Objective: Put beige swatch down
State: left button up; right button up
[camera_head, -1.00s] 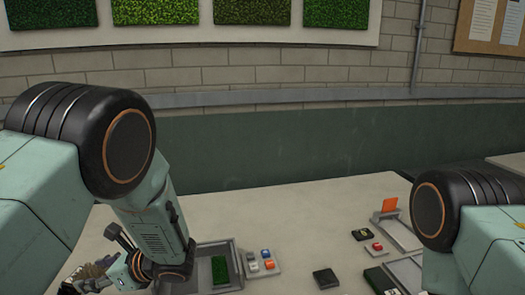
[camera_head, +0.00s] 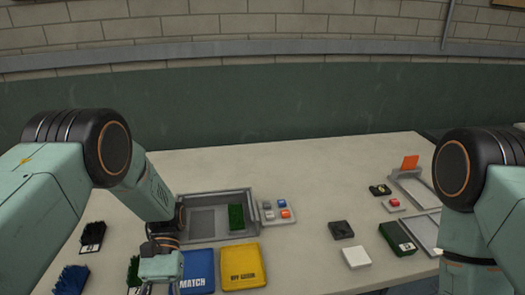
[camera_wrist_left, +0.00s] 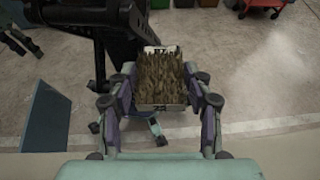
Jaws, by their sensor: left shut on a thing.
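The beige swatch (camera_wrist_left: 160,82), a block of brownish tufts with a label on its edge, is between the fingers of my left gripper (camera_wrist_left: 160,98) in the left wrist view. The gripper is shut on it, with a finger on each side. In the head view my left gripper (camera_head: 160,272) is low, at the bottom edge, left of the blue MATCH pad (camera_head: 197,284); the swatch does not show there. The yellow pad (camera_head: 242,277), whose lettering is hard to read, lies right of the blue one. My right gripper is out of view.
A grey tray (camera_head: 223,194) holds a green swatch (camera_head: 236,217). Dark (camera_head: 92,234), blue (camera_head: 71,279) and green (camera_head: 134,268) swatches lie at left. A button box (camera_head: 277,212) stands beside the tray. A black block (camera_head: 341,229) and white block (camera_head: 356,257) lie right of centre.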

pick_arm(q)
jog(key=w+d+n+t+h+b, duration=0.1)
jog(key=w+n+t+h, duration=0.1)
jog(key=n+t, duration=0.3)
jog(key=w+d+n+t+h+b, duration=0.2)
jog(key=n+t+h, duration=0.3)
jog(key=n+t, duration=0.1)
jog(key=w+d+n+t+h+b, duration=0.2)
jog(key=n+t+h, duration=0.1)
jog(key=n+t, duration=0.3)
jog(key=shift+w+d+r+n+h, duration=0.1)
jog(key=shift+w+r+n+h, duration=0.1)
jog(key=shift+n, duration=0.35)
jog(key=shift+w+d+r+n+h, duration=0.1)
jog(key=shift+w+n+h, duration=0.1)
jog(key=shift+n, duration=0.35)
jog(key=n+t+b, duration=0.1)
jog(key=w+a+n+t+y+b, duration=0.1)
jog(key=n+t, duration=0.1)
jog(key=shift+w+a+f+y, duration=0.1)
jog(key=shift+a+f+y, duration=0.1)
jog(key=shift+y, duration=0.1)
jog(key=shift+w+a+n+t+b, duration=0.1)
jog(key=shift+n+t+b, duration=0.2)
jog(key=shift+t+b, duration=0.15)
jog(key=shift+w+a+t+y+b, duration=0.25)
jog(key=shift+y+b, duration=0.05)
jog(key=shift+b, duration=0.1)
jog(key=shift+a+f, duration=0.1)
jog(key=shift+f, duration=0.05)
